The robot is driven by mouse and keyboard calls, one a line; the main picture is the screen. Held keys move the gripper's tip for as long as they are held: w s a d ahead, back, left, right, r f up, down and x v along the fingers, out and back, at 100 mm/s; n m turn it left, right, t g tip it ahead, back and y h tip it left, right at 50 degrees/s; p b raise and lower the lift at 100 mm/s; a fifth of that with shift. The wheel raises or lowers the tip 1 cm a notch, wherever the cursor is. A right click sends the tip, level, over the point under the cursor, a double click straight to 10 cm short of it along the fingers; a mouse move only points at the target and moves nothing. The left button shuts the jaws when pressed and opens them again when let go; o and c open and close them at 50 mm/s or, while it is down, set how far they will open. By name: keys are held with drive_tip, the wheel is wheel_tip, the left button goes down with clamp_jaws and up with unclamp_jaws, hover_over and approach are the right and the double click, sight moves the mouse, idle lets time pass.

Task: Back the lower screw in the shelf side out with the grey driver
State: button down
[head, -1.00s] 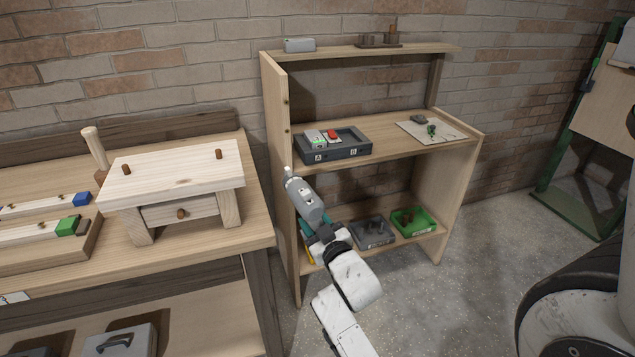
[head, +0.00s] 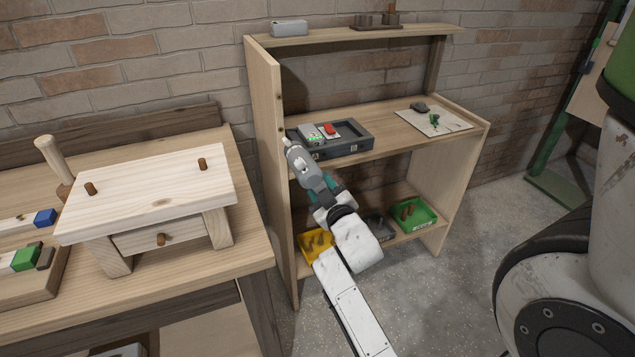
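The wooden shelf's left side (head: 262,150) stands upright, with a small dark upper screw (head: 279,98) on its front edge. The lower screw is too small to tell clearly, close to the driver's tip. My gripper (head: 325,190), with teal parts showing, is shut on the grey driver (head: 302,164). The driver points up and left, its pale tip at the side panel's front edge below the upper screw. I cannot tell whether the tip touches the screw.
Yellow (head: 306,252), grey and green (head: 428,222) bins stand on the lower shelf. A workbench (head: 245,250) with a small wooden stool-like piece (head: 145,205) is at left.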

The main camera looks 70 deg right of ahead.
drive_tip(key=shift+r, duration=0.1)
drive_tip(key=shift+x, duration=2.75)
drive_tip(key=shift+w+d, duration=0.2)
drive_tip(key=shift+w, duration=0.05)
drive_tip(key=shift+w+d+r, duration=0.1)
drive_tip(key=shift+w+d, duration=0.1)
drive_tip(key=shift+d, duration=0.05)
drive_tip(key=shift+w+d, duration=0.1)
drive_tip(key=shift+s+a+r, duration=0.25)
drive_tip(key=shift+a, duration=0.2)
idle(0.6)
drive_tip(key=shift+s+a+f, duration=0.15)
drive_tip(key=shift+s+f, duration=0.1)
drive_tip(key=shift+s, duration=0.05)
idle(0.6)
drive_tip(key=shift+w, duration=0.2)
idle(0.5)
drive_tip(key=shift+s, duration=0.1)
idle(0.5)
